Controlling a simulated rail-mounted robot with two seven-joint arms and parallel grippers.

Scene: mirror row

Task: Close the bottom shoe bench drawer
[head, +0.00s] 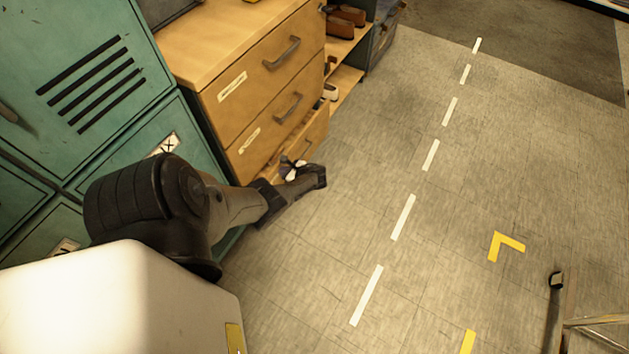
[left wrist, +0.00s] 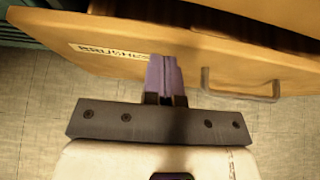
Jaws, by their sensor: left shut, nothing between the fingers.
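The wooden shoe bench (head: 222,88) stands against the lockers with a stack of handled drawers. Its bottom drawer (head: 315,133) is low down, partly hidden by my left arm. In the left wrist view the bottom drawer's front (left wrist: 110,62) has a label reading BRUSHES and a metal bar handle (left wrist: 240,95). A dark gap behind the front's top edge shows it stands partly open. My left gripper (head: 291,166) is at the drawer front. In the left wrist view its fingers (left wrist: 163,75) are shut and empty, left of the handle; I cannot tell whether they touch. My right gripper is out of view.
Teal lockers (head: 95,75) stand left of the bench. An open shelf with shoes (head: 345,17) is beyond it. The tiled floor (head: 350,200) to the right is clear, with white dashes and yellow marks. A metal frame (head: 556,310) stands at lower right.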

